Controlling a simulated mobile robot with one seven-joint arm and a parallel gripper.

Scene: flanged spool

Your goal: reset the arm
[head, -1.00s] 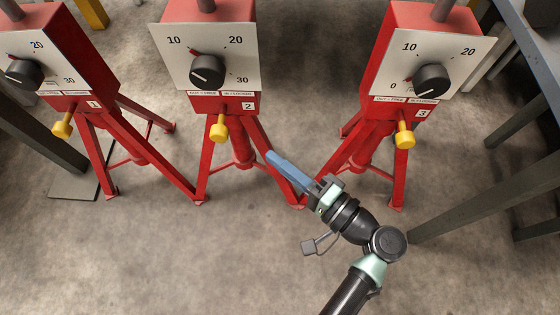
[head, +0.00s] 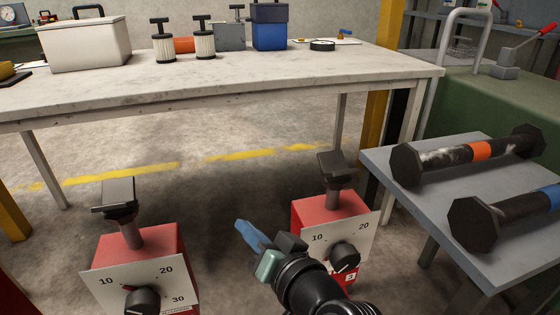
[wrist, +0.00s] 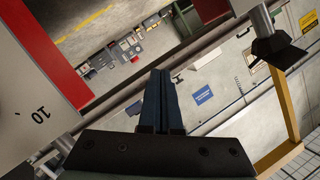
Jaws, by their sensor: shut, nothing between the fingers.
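My gripper (head: 246,231) is in the lower middle of the head view, in the air between two red jack stands, with its blue fingers pointing up and left. The fingers are together and empty. In the wrist view the closed fingers (wrist: 161,98) stand in the middle of the picture. The left stand (head: 138,250) has a dial plate and a dark saddle on top. The right stand (head: 335,212) is marked 3 and has a like dial; my wrist comes close in front of its lower left part. The flanged spools (head: 478,157) lie on a grey table at the right.
A white workbench (head: 200,90) stands behind, with a white box (head: 86,46), filter-like canisters and a blue case (head: 270,32) on it. The grey table (head: 400,180) is at the right.

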